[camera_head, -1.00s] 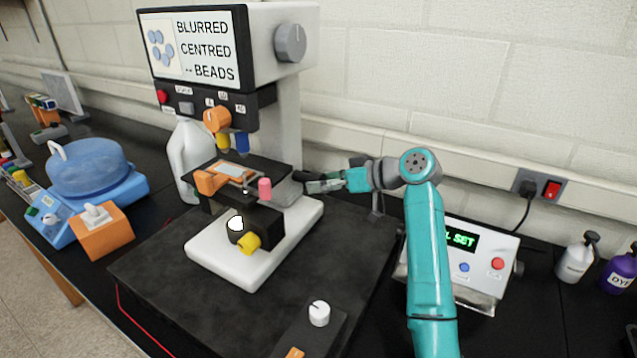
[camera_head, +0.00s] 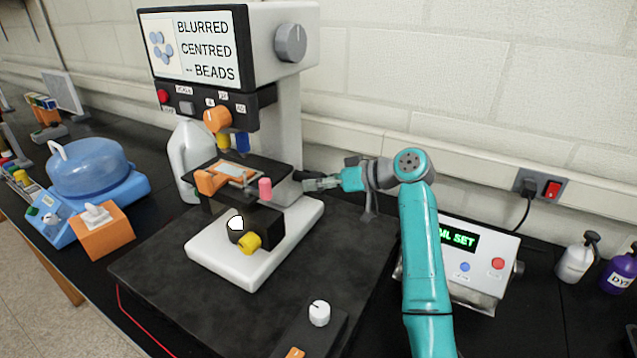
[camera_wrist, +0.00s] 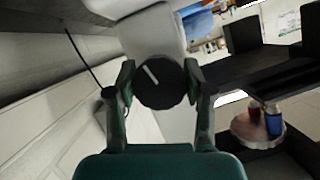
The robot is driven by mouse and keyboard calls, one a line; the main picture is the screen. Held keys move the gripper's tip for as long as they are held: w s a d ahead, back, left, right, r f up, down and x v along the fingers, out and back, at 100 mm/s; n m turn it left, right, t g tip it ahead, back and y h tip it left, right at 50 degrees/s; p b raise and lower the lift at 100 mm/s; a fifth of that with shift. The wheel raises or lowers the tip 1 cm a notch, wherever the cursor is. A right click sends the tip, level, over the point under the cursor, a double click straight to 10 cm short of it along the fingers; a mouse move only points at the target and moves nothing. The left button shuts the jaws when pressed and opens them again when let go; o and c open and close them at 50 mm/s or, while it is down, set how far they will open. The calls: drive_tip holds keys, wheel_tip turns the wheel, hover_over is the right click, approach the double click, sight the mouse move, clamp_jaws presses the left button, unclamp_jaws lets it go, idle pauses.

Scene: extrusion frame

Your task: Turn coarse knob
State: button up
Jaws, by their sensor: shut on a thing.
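The coarse knob (camera_wrist: 163,86) is a dark round knob with a white pointer line, on the side of the white microscope column. The line slants from upper left to lower right in the wrist view. My gripper (camera_wrist: 160,78) has one finger on each side of the knob and is shut on it. In the head view my gripper (camera_head: 311,184) reaches the column's right side from the right, and the knob is mostly hidden there. The microscope screen (camera_head: 205,48) reads "BLURRED CENTRED -- BEADS".
The dark stage (camera_head: 262,176) with a pink knob (camera_head: 265,189) is close left of my gripper. A grey knob (camera_head: 291,43) is higher on the head. A control box (camera_head: 480,262) stands behind my arm. The wall is close behind.

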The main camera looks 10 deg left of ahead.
drive_tip(key=shift+m, duration=0.3)
drive_tip(key=o, duration=1.1)
drive_tip(key=shift+o, duration=0.2)
drive_tip(key=v, duration=1.2)
drive_tip(key=shift+w+d+f, duration=0.1)
drive_tip(key=shift+w, duration=0.05)
idle(0.3)
